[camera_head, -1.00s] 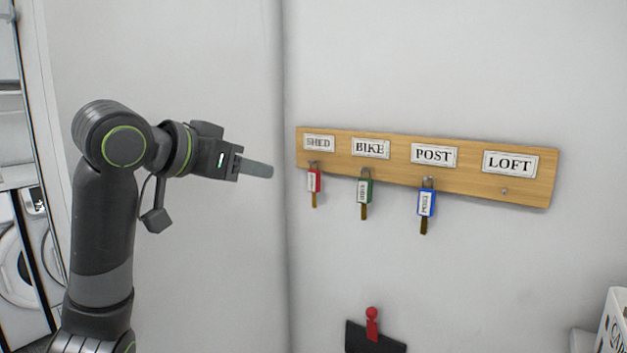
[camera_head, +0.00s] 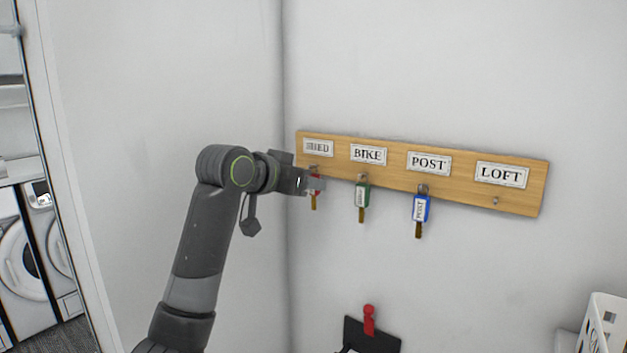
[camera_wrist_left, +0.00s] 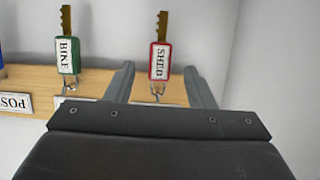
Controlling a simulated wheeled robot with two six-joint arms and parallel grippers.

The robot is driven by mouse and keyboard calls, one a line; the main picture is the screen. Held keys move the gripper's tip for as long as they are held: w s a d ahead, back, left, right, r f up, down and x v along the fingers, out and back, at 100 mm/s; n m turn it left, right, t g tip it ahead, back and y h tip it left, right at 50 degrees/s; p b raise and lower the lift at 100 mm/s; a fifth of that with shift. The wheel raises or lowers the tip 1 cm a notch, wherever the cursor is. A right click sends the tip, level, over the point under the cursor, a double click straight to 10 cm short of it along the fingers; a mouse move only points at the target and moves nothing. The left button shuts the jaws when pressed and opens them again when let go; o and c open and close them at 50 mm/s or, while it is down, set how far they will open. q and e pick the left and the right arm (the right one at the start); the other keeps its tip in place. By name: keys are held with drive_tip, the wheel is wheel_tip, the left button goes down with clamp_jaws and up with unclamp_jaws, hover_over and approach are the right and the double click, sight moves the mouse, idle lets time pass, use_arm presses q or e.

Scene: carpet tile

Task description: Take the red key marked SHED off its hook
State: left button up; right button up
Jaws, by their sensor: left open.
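The red key marked SHED (camera_head: 313,201) hangs on the leftmost hook of the wooden key board (camera_head: 450,186), under the SHED label. In the left wrist view the red SHED key (camera_wrist_left: 160,62) appears upside down, between and beyond the fingertips. My left gripper (camera_head: 318,184) is in front of the key and partly covers its red tag in the head view. In the left wrist view the left gripper (camera_wrist_left: 163,82) is open, with one finger on each side of the key's hook and tag. I cannot tell whether either finger touches it. My right gripper is not in view.
The green BIKE key (camera_head: 362,194) hangs just right of the SHED key. The blue POST key (camera_head: 420,206) hangs farther right, and the LOFT hook (camera_head: 495,201) is empty. A wall corner lies just left of the board. A red peg with a dark item (camera_head: 370,335) is below.

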use_arm(q)
drive_tip(key=shift+x, duration=0.9)
drive_tip(key=c, duration=1.1)
drive_tip(key=shift+o, duration=0.2)
